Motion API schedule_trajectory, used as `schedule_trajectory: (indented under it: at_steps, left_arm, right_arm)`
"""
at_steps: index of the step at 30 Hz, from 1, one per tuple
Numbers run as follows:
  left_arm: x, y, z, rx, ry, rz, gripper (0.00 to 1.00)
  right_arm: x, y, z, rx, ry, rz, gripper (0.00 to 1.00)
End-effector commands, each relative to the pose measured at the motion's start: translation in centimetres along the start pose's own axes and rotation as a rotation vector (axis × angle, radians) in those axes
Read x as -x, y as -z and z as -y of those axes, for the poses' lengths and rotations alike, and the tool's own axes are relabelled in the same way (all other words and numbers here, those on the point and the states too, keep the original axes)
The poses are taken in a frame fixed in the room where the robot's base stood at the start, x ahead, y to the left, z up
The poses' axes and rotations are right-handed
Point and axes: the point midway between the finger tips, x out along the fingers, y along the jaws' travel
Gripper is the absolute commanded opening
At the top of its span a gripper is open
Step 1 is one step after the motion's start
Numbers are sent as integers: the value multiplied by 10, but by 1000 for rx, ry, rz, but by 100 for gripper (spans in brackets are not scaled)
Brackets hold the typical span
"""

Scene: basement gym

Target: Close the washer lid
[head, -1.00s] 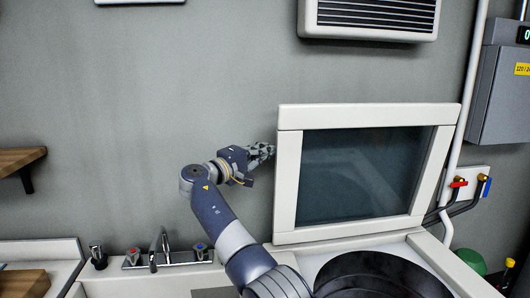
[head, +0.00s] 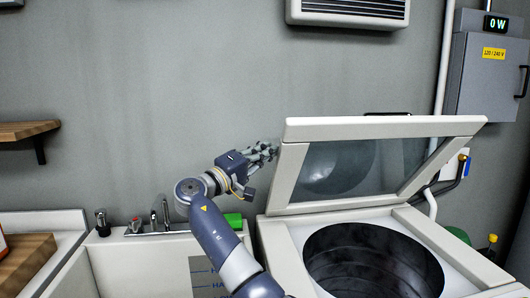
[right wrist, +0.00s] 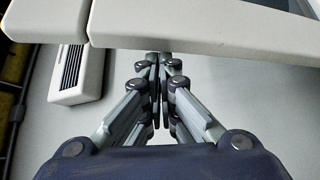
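The washer lid (head: 385,128) is a white frame with a dark glass pane. It is tilted partway open above the washer (head: 278,255), whose round dark drum opening (head: 375,262) shows below it. My right gripper (head: 272,151) is at the lid's upper left edge, reaching behind it. In the right wrist view the gripper's fingers (right wrist: 158,60) are close together with nothing seen between them, and the white lid edge (right wrist: 200,30) crosses just in front of their tips. I cannot tell whether they touch it. My left gripper is not in view.
A sink with taps (head: 160,217) and a green object (head: 233,221) stand left of the washer. A wooden shelf (head: 28,130) is at the far left. A grey electrical box (head: 490,75) and pipes are on the wall at right.

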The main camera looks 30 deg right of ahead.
Motion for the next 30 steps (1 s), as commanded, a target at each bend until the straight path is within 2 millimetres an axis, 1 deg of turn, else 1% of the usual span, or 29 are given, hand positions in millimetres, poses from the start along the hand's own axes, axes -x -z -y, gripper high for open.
schedule_trajectory:
  at_steps: [3,14,20,23,25,30]
  left_arm:
    - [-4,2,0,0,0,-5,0]
    - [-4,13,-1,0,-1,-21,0]
    - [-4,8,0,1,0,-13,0]
    - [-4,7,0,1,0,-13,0]
    - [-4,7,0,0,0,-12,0]
    - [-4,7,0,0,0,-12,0]
  right_arm:
    - [0,-2,5,1,0,2,0]
    - [1,-2,6,2,1,1,0]
    - [3,-1,7,2,2,0,0]
    - [14,-1,7,2,3,-1,0]
    - [25,-1,8,2,3,-3,0]
    - [62,0,7,1,4,-3,0]
